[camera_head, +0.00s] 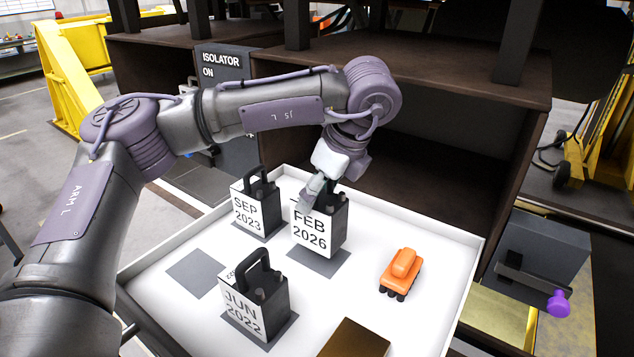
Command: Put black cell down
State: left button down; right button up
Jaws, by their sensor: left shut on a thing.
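My left gripper (318,188) is at the top of the black cell labelled FEB 2026 (323,226) and is shut on it. The gripper hides much of the cell's top and handle. The cell is upright over a dark grey square (322,264) in the white tray (465,270); I cannot tell whether its base touches. A black cell labelled SEP 2023 (258,207) stands to its left on another dark square. A black cell labelled JUN 2022 (256,301) stands nearer the front. My right gripper is not in view.
An empty dark square (194,274) lies at the tray's left. An orange object (401,273) and a brown-gold block (354,340) are on the right side. A dark open compartment (420,150) is behind the tray. A grey box with a purple knob (545,258) stands at right.

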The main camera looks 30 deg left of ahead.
aim_at(324, 200)
pick_arm(q)
notch_tip(324, 200, down, 3)
jog(key=shift+p, duration=0.55)
jog(key=shift+w+f, duration=0.1)
jog(key=shift+f, duration=0.2)
jog(key=shift+c, duration=1.1)
grip_release()
jog(key=shift+f, duration=0.1)
jog(key=shift+s, duration=0.2)
